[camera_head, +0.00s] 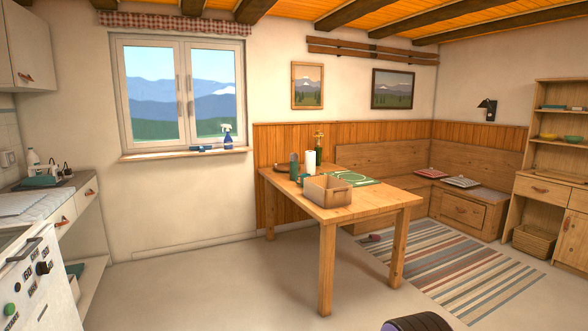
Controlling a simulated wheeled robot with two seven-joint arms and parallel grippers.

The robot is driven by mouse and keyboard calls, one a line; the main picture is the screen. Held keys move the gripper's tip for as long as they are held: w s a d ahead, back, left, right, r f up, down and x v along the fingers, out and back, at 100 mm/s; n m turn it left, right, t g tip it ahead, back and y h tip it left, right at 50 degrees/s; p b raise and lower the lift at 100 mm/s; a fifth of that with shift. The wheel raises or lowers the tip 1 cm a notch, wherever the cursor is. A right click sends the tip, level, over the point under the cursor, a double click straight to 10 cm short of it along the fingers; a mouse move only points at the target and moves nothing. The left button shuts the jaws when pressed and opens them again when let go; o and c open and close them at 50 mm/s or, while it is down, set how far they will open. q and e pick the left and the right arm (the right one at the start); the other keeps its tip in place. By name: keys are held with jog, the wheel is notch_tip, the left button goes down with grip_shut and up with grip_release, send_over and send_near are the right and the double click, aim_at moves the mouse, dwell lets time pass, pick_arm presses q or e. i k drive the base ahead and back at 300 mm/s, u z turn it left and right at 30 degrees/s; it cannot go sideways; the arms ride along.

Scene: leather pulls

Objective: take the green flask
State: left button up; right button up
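A dark green flask (294,166) stands upright on the wooden table (352,211), near its back left side. It is small and far off in the head view. A wooden crate (326,190) stands in front of it to the right, apart from it in the picture. Neither of my grippers is in view, and nothing is seen holding the flask.
A white paper roll (310,161), a bottle (319,149) and a green mat (352,177) are also on the table. A corner bench (385,161) runs behind it. Floor (215,290) before the table is clear. A striped rug (445,264) lies right.

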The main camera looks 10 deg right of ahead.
aim_at(293, 156)
jog(key=u, duration=0.35)
jog(key=i, duration=5.7)
jog(key=z, duration=0.55)
